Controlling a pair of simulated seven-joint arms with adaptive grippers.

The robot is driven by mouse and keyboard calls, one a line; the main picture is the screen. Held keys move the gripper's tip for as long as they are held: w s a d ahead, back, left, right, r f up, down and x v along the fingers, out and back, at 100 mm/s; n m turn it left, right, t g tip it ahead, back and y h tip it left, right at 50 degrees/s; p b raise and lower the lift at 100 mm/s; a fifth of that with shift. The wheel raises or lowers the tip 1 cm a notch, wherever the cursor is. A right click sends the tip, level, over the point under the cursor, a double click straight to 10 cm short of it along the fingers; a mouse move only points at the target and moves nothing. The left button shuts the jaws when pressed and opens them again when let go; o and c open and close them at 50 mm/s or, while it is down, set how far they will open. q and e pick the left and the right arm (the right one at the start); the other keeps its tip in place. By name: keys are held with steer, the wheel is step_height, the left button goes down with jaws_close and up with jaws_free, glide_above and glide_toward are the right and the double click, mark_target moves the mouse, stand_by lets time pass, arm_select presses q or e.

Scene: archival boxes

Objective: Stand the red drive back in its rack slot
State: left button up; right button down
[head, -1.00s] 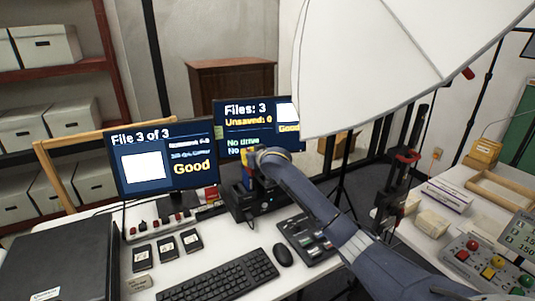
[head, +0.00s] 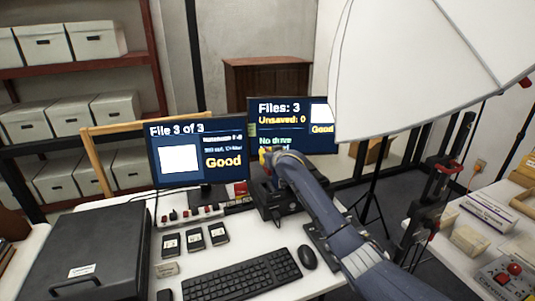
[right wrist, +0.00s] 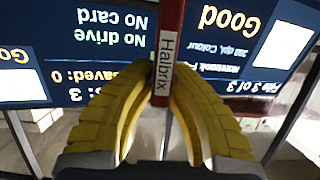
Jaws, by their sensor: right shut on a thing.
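The red drive (right wrist: 170,50), with a white "Halbrix" label, is upright between the yellow fingers of my right gripper (right wrist: 165,85) in the right wrist view. The gripper is shut on it. In the head view my right gripper (head: 267,157) is above a black desktop unit (head: 270,203), in front of the right monitor; my wrist hides the drive there. I cannot make out the rack slot for certain. My left gripper is not in view.
The left monitor (head: 200,155) reads "File 3 of 3, Good"; the right monitor (head: 275,118) reads "Files: 3". A power strip (head: 190,217), several small black drives (head: 194,238), a keyboard (head: 240,275) and a mouse (head: 307,257) crowd the desk. A black case (head: 85,250) stands left.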

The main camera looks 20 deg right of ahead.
mark_target(267, 171)
steer(key=shift+f, duration=3)
steer(key=shift+f, duration=1.1)
steer(key=c, duration=1.4)
jaws_free()
steer(key=shift+v, duration=6)
